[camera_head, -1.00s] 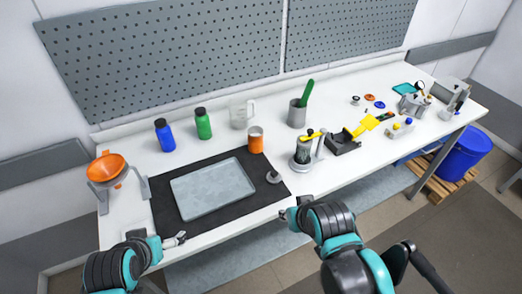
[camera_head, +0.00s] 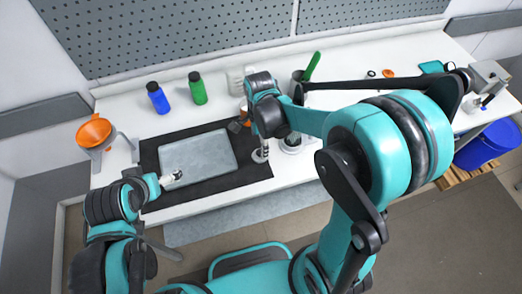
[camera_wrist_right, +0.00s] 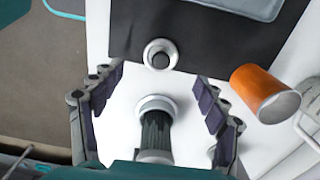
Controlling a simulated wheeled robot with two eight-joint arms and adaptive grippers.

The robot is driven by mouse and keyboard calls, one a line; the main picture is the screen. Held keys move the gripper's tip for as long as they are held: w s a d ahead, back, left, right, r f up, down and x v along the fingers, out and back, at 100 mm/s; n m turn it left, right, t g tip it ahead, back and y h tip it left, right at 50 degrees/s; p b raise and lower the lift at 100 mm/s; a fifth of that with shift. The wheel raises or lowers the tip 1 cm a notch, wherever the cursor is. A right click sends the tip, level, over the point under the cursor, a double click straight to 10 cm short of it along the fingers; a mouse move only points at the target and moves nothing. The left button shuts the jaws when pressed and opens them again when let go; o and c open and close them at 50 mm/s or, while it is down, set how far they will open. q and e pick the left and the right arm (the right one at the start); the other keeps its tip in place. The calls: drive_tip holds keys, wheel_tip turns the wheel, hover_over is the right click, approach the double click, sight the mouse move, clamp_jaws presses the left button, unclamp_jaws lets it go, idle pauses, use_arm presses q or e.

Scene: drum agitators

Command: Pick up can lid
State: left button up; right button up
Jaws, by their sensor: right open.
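The can lid, a small round grey disc with a dark knob (camera_wrist_right: 160,54), lies by the edge of the black mat in the right wrist view. In the head view the lid (camera_head: 259,156) is partly hidden by my right gripper (camera_head: 254,139). In the wrist view my right gripper (camera_wrist_right: 160,97) is open, its two dark-padded fingers spread and the lid lying beyond the gap between them, not touched. The orange can (camera_wrist_right: 265,93) lies to the right of the fingers. My left gripper (camera_head: 173,179) is over the tray's left edge; its jaws are too small to read.
A grey tray (camera_head: 200,157) lies on the black mat (camera_head: 240,182). Blue (camera_head: 158,98) and green (camera_head: 197,88) bottles stand behind it. An orange funnel (camera_head: 94,130) stands at left. A grey jar (camera_head: 292,143) stands right of my right gripper. My right arm hides much of the table's right.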

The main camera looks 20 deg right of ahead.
wheel_tip(320, 180, down, 7)
drive_tip(key=shift+r+b, duration=0.1)
drive_tip(key=shift+b, duration=0.9)
drive_tip(key=shift+c, duration=0.4)
drive_tip(key=c, duration=0.9)
